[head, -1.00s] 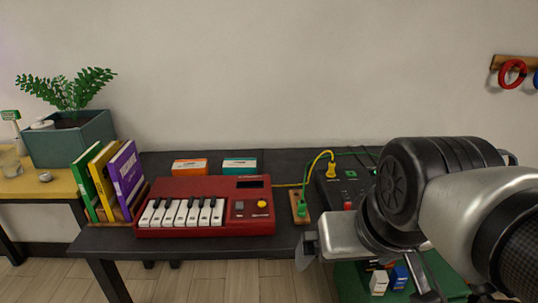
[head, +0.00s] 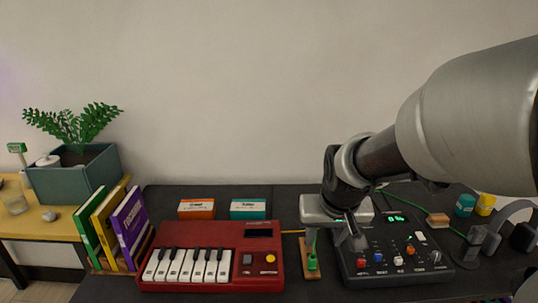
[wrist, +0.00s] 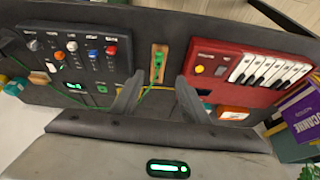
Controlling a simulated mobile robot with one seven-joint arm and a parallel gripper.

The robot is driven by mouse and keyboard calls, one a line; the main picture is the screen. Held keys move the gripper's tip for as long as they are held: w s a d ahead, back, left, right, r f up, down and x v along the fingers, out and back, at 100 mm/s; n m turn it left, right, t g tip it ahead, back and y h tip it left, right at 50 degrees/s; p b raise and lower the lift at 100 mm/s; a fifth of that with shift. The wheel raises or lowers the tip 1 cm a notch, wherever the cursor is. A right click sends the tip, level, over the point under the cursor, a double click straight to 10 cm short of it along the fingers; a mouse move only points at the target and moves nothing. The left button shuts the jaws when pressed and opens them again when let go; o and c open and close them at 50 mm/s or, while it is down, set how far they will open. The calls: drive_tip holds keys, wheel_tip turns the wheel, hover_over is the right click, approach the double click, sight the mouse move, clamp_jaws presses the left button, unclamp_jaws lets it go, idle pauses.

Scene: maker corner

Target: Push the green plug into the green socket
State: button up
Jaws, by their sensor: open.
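The green plug (head: 312,259) stands on a narrow wooden strip (head: 312,272) between the red keyboard and the black mixer. It also shows in the wrist view (wrist: 158,61), with a green cable running from it toward the mixer. My gripper (head: 337,240) is open and empty, above the desk just behind and to the right of the plug. In the wrist view my two fingers (wrist: 161,98) are spread, with the plug beyond their tips and apart from them. A green-marked spot on the mixer (wrist: 102,88) may be the green socket; its opening is not clear. The yellow plug is hidden.
The black mixer (head: 395,266) with knobs and a lit display lies right of the strip. The red keyboard (head: 215,240) lies left. Orange (head: 197,208) and teal (head: 248,208) boxes stand behind it. Books (head: 115,228), a planter, jars and headphones sit farther out.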

drive_tip(key=w, duration=0.1)
drive_tip(key=w+f, duration=0.1)
drive_tip(key=w+d, duration=0.1)
drive_tip(key=shift+w+f+p, duration=0.1)
drive_tip(key=shift+f+p, duration=0.15)
drive_tip(key=shift+p, duration=0.05)
drive_tip(key=shift+a, duration=0.1)
drive_tip(key=b, duration=0.4)
approach(313, 257)
drive_tip(key=x, duration=0.5)
drive_tip(key=shift+w+f, duration=0.1)
drive_tip(key=shift+f, duration=0.1)
drive_tip(key=shift+f, duration=0.1)
drive_tip(key=b+x, duration=0.2)
drive_tip(key=x, duration=0.3)
clamp_jaws()
